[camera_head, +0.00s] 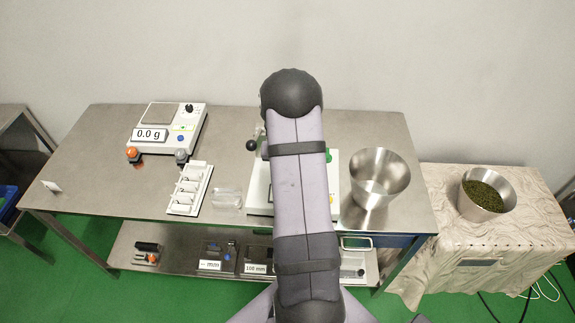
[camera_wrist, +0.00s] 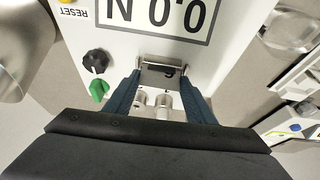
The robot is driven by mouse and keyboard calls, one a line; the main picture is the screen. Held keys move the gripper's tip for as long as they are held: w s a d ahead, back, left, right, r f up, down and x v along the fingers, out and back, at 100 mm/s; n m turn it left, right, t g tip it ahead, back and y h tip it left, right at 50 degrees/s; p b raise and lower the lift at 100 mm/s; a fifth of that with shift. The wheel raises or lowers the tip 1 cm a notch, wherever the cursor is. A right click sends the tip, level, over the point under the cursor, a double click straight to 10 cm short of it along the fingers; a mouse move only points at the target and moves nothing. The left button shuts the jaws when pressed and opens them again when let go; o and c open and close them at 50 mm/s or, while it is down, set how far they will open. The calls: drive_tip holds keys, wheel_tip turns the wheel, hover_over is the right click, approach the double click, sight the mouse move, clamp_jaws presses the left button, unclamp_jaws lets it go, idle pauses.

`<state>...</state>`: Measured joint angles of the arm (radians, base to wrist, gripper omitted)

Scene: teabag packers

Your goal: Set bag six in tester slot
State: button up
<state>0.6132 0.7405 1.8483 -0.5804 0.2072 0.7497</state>
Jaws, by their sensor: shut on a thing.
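The force tester (camera_wrist: 232,45) fills the upper wrist view, its display reading 0.0 N upside down, with a black and a green knob beside my left finger. In the head view the tester (camera_head: 259,190) is partly hidden behind my arm. My gripper (camera_wrist: 160,82) is at the tester's front edge, with a dark blue finger on each side. It is shut on a small greyish piece with a dark mark (camera_wrist: 161,77), apparently bag six. Metal posts (camera_wrist: 150,104) show between the fingers. I cannot tell whether the bag touches the slot. The head view hides my gripper.
A white slotted rack (camera_head: 189,189) and a clear box (camera_head: 227,198) stand left of the tester. A scale (camera_head: 166,128) reading 0.0 g is behind them. A steel bowl (camera_head: 379,178) is right of the tester. The table's left part is mostly clear.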

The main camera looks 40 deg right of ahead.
drive_tip(key=o, duration=1)
drive_tip(key=shift+r+p, duration=0.2)
drive_tip(key=shift+p, duration=0.15)
drive_tip(key=b+v, duration=0.2)
drive_tip(key=v, duration=1)
drive_tip(key=shift+f, duration=0.1)
drive_tip(key=s+a+n+g+y, duration=0.1)
drive_tip(key=s+a+n, duration=0.2)
drive_tip(key=a, duration=0.6)
drive_tip(key=s+a+n+g+y, duration=0.1)
drive_tip(key=s+a+n, duration=0.2)
drive_tip(key=s+a, duration=0.4)
drive_tip(key=s+a+f+n+y, duration=0.1)
drive_tip(key=s+a+n, duration=0.2)
drive_tip(key=a, duration=0.8)
drive_tip(key=shift+s+a+g+y, duration=0.3)
drive_tip(key=shift+s+a+g, duration=0.1)
drive_tip(key=shift+s, duration=0.65)
